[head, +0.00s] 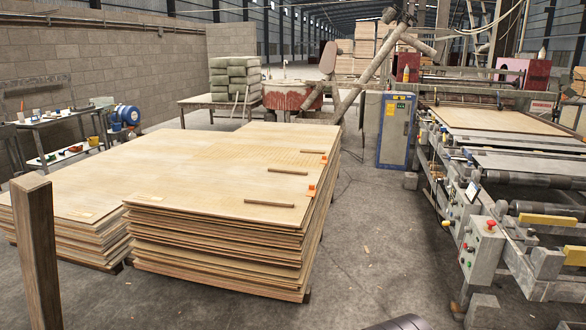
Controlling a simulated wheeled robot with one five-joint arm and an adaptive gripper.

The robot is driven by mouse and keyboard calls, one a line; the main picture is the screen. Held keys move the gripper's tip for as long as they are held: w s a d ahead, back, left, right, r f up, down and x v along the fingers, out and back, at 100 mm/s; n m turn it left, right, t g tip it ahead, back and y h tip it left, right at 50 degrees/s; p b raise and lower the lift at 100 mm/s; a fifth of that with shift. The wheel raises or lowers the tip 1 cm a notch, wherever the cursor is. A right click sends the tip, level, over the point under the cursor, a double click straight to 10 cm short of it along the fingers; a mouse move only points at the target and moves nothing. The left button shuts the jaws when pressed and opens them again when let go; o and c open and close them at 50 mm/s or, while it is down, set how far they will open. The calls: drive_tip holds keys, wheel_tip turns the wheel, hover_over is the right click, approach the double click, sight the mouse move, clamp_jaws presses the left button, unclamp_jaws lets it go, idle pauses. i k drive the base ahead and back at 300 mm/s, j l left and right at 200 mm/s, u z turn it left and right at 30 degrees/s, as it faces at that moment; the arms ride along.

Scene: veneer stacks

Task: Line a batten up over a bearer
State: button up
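I cannot tell which is the batten and which a bearer. Small orange pieces sit at the stack's right edge, one near (312,188) and one farther back (323,157). My gripper is not in view.
A thick wooden post (37,250) stands upright at the near left. A second veneer stack (60,190) adjoins on the left. A blue-grey cabinet (395,130) and roller machine (490,215) stand at right.

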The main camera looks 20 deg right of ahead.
sight(270, 170)
drive_tip(key=i+l, duration=1.15)
drive_tip(key=i, duration=0.25)
drive_tip(key=i+l, duration=1.15)
drive_tip(key=i, duration=0.2)
drive_tip(key=l+z, duration=0.05)
